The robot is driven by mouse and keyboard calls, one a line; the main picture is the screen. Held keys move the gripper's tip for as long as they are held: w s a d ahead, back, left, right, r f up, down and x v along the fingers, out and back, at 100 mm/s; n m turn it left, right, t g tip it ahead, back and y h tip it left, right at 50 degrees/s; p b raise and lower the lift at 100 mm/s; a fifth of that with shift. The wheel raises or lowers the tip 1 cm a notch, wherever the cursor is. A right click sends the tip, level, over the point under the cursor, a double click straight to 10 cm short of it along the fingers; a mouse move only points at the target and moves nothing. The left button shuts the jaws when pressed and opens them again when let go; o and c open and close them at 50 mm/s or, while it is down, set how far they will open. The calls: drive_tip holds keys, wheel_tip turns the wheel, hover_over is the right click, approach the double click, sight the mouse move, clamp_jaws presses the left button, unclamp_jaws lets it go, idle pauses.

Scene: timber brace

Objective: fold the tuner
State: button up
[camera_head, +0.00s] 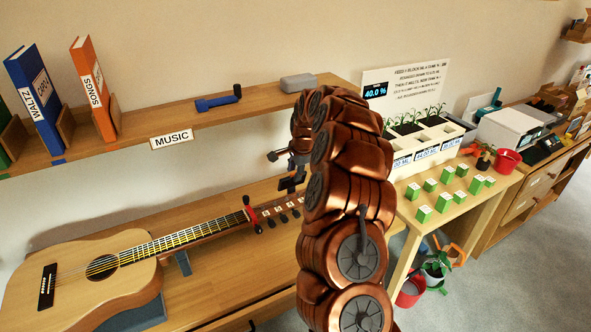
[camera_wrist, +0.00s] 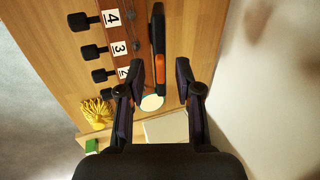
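The tuner (camera_wrist: 158,45) shows in the wrist view as a thin dark upright panel with an orange patch, seen nearly edge-on beside the guitar's headstock (camera_wrist: 121,22). My gripper (camera_wrist: 159,72) is open. Its two dark fingers stand on either side of the tuner's lower part, with a visible gap on each side. In the head view my gripper (camera_head: 291,183) is over the headstock end of the guitar (camera_head: 125,262), which lies on the wooden bench. I cannot make out the tuner there; my arm hides much of that area.
Tuning pegs (camera_wrist: 86,53) with number labels line the headstock. A red capo (camera_head: 250,212) is on the neck. A wooden shelf (camera_head: 215,120) with books runs above the bench. A yellow bundle (camera_wrist: 97,110) lies beyond the pegs. Small green-and-white boxes (camera_head: 444,201) stand on the right-hand table.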

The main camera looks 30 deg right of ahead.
drive_tip(key=shift+c, duration=0.4)
clamp_jaws()
